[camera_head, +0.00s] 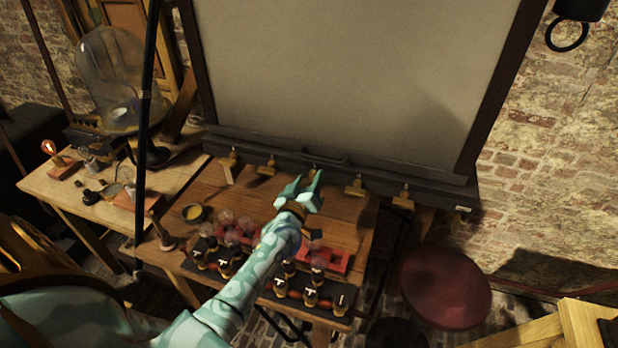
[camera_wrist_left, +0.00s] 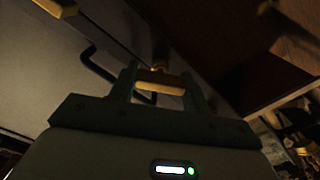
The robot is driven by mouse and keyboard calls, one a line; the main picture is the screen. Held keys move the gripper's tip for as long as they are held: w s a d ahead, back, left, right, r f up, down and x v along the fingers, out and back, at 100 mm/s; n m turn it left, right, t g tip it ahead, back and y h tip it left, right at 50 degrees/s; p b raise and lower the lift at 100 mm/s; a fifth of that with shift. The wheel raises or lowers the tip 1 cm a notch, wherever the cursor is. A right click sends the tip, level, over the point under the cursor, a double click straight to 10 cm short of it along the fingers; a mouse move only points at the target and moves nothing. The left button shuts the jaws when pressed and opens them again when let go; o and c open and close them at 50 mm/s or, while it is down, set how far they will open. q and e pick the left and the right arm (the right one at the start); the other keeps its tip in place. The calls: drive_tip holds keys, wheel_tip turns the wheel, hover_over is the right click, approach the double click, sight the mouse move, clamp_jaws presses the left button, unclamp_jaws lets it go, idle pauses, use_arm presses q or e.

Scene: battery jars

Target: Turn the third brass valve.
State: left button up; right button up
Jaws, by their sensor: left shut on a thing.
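A row of several brass valves runs along the dark rail below the large pale board. From the left, the first valve (camera_head: 233,156), second valve (camera_head: 267,165), fourth valve (camera_head: 355,187) and fifth valve (camera_head: 403,197) are clear of my arm. The third brass valve (camera_head: 312,173) is mostly hidden by my left gripper (camera_head: 305,185). In the left wrist view the valve's pale brass handle (camera_wrist_left: 160,88) lies crosswise between the two fingers of my left gripper (camera_wrist_left: 160,80), which is shut on it. My right gripper is not in view.
A wooden table (camera_head: 345,213) below the rail carries glass bulbs, red blocks and dark trays (camera_head: 335,306) of small jars under my left forearm. A glass bell jar (camera_head: 112,75) stands at left. A round red stool (camera_head: 445,285) stands at right.

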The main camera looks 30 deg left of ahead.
use_arm(q)
drive_tip(key=n, duration=0.5)
drive_tip(key=shift+n+p, duration=0.3)
drive_tip(key=shift+p, duration=0.1)
drive_tip(key=n, duration=0.6)
drive_tip(key=shift+a+f, duration=0.1)
drive_tip(key=shift+c, duration=0.2)
drive_tip(key=shift+n, duration=0.3)
drive_tip(key=o, duration=1)
drive_tip(key=v, duration=1.6)
drive_tip(key=shift+s, duration=0.15)
